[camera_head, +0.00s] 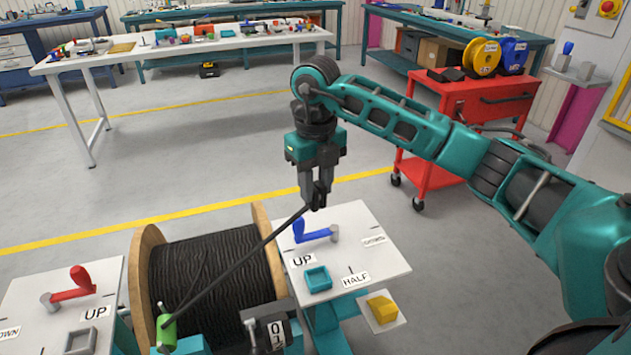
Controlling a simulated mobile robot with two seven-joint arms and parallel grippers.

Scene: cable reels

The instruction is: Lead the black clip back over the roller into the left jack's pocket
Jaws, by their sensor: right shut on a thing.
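My right gripper (316,200) points down above the far left corner of the right jack (385,262). It is shut on the black clip (318,196), which its fingers partly hide. A dark cable (250,251) runs taut from the clip down-left across the front of the reel to a green roller (167,330). The left jack (108,270) has a white top with a red lever (78,284) and a grey square pocket (80,341), which looks empty. My left gripper is not in view.
The cable reel (215,265) with wooden flanges stands between the jacks. The right jack has a blue lever (315,232) and a teal pocket (318,278). A counter (277,334) and a yellow block (382,308) are near the front. A red cart (465,115) stands behind my right arm.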

